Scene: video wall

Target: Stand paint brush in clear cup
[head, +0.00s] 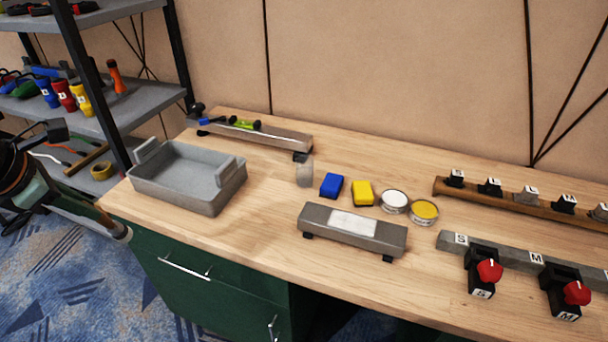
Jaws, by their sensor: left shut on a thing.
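The clear cup (304,172) stands upright on the wooden bench, left of a blue block, and nothing shows standing in it. My left gripper (118,230) is low at the left of the head view, by the bench's front left corner and well apart from the cup. It is shut on the paint brush, but the brush can hardly be told apart from the gripper and arm at this angle. My right gripper is not in view.
A grey tray (180,205) stands between my left gripper and the cup. A blue block (332,185), a yellow block (362,193), two round tins (395,201) and a grey stand (318,226) are near the cup. A tool rack (280,137) is behind; shelves (120,122) rise at left.

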